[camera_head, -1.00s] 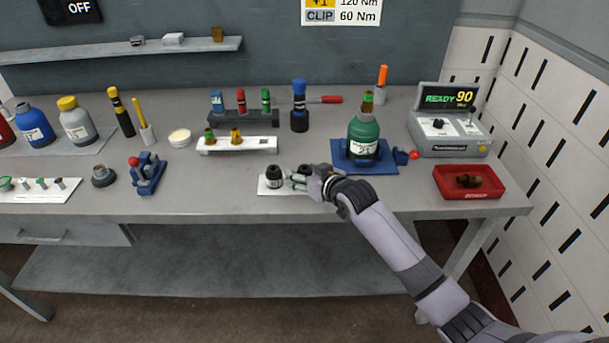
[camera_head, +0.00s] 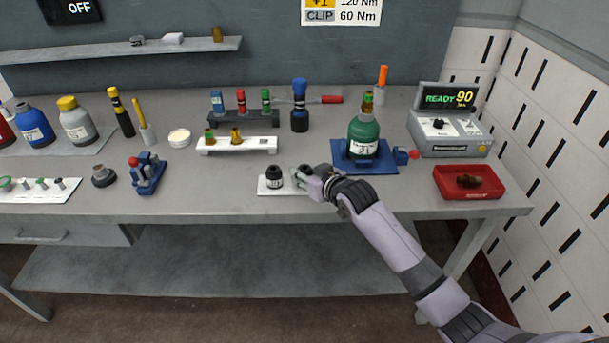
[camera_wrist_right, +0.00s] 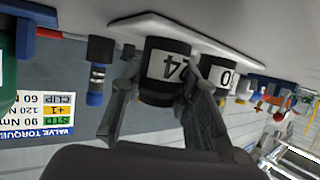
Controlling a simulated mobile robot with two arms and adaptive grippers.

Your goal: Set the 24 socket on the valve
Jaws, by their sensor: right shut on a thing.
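The 24 socket (camera_wrist_right: 166,72) is a black cylinder with a white label. In the right wrist view it stands on a white plate (camera_wrist_right: 205,32). My right gripper (camera_wrist_right: 160,105) has one finger on each side of the socket and is shut on it. In the head view my right gripper (camera_head: 306,180) is at the right end of the plate and mostly hides this socket. The valve (camera_head: 367,103) sits on top of a green cylinder (camera_head: 363,136) on a blue base (camera_head: 378,165), right of and behind the gripper. My left gripper is not in view.
A second black socket (camera_head: 274,177) stands close left of the gripper on the same plate. A red tray (camera_head: 484,194) and a control box reading READY 90 (camera_head: 450,140) are at the right. A blue-topped tool (camera_head: 299,110) stands behind.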

